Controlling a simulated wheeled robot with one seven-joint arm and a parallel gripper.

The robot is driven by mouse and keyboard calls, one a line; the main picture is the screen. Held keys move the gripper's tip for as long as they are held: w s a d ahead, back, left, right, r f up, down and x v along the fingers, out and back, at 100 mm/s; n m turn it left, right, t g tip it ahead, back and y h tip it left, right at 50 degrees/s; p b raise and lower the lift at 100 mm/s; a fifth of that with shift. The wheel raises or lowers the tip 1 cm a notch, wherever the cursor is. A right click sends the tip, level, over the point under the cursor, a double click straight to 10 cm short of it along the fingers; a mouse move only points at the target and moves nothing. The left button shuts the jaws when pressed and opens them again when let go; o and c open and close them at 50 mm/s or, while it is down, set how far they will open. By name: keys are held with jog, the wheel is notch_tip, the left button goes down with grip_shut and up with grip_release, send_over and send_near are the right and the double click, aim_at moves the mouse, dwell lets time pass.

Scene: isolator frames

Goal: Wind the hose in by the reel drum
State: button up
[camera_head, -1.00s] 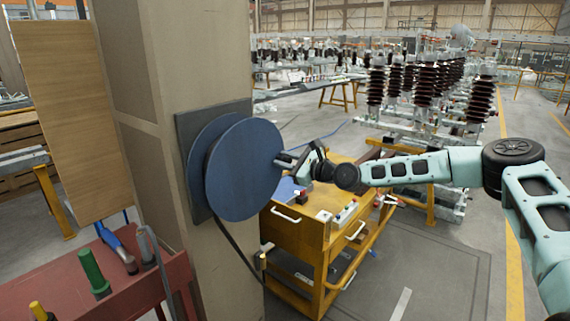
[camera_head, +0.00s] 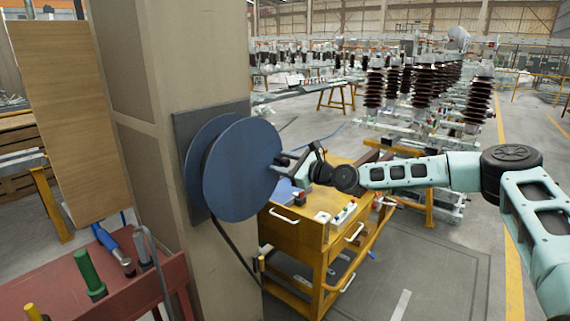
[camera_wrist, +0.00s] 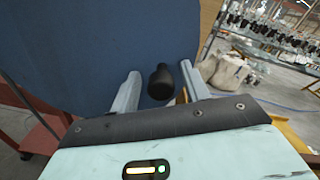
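The blue reel drum (camera_head: 241,170) is mounted on a dark plate on the pillar, and its round face also fills the left of the wrist view (camera_wrist: 75,60). A black knob (camera_wrist: 161,82) stands out near the drum's right edge. My gripper (camera_head: 284,166) is at that right edge. In the wrist view my gripper (camera_wrist: 162,88) is open, with one finger on each side of the knob and a visible gap to each. The dark hose (camera_head: 235,245) hangs from under the drum to a small brass-coloured end (camera_head: 262,263). The hose on the drum is hidden behind the face.
A yellow cart (camera_head: 325,230) stands below and behind my gripper. A red bench (camera_head: 100,290) with tools is at the lower left. The beige pillar (camera_head: 195,60) carries the reel. Rows of insulators (camera_head: 425,85) stand behind. The floor at the lower right is clear.

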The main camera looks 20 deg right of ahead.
jog(key=shift+s+d, duration=0.1)
jog(key=b+v, duration=0.4)
jog(key=v, duration=1.3)
